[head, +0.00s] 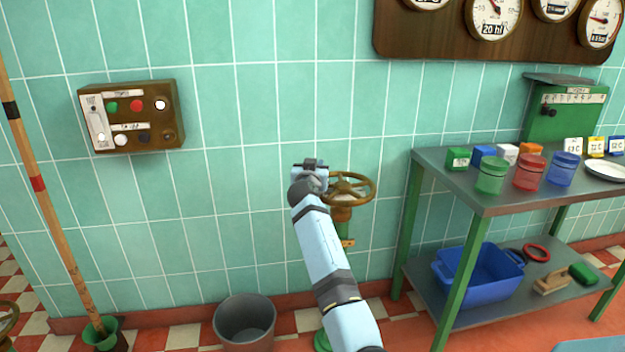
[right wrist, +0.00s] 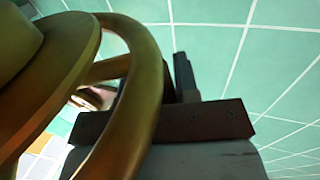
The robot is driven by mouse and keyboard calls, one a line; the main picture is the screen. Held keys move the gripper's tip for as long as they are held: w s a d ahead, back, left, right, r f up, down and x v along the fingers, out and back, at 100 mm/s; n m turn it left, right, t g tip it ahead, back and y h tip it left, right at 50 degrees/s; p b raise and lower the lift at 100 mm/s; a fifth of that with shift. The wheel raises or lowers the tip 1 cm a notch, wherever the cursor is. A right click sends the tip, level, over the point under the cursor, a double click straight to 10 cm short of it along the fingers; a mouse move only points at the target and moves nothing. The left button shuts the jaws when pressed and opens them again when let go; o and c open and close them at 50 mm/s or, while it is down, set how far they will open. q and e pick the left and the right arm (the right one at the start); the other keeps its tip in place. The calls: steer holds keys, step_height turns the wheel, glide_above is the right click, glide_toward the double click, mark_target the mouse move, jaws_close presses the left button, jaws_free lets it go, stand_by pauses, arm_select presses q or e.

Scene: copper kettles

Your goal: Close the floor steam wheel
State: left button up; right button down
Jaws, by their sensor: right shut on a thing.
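The brass steam wheel (head: 357,197) lies roughly level on top of a pipe stand in front of the tiled wall. My right gripper (head: 312,166) is at the left side of its rim and is shut on the rim. In the right wrist view the thick brass rim (right wrist: 151,95) curves close in front of the camera. The dark gripper finger (right wrist: 184,75) shows beside it, and the exact contact is hidden behind the rim. My right arm covers part of the stand below. My left gripper is not in view.
A metal table (head: 481,198) with green legs stands close on the right, carrying jars and small boxes, with a blue tub (head: 470,285) on its lower shelf. A grey bucket (head: 245,325) stands on the floor left of my arm. A switch box (head: 130,113) hangs on the wall.

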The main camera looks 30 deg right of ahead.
steer(key=shift+w+d+m+g+h, duration=0.1)
steer(key=shift+d+m+g+h, duration=0.6)
steer(key=shift+g+h, duration=0.1)
steer(key=shift+d+f, duration=0.1)
steer(key=c, duration=1.2)
jaws_free()
steer(key=o, duration=0.3)
steer(key=shift+d, duration=0.15)
steer(key=shift+o, duration=0.2)
steer(key=shift+a, duration=0.3)
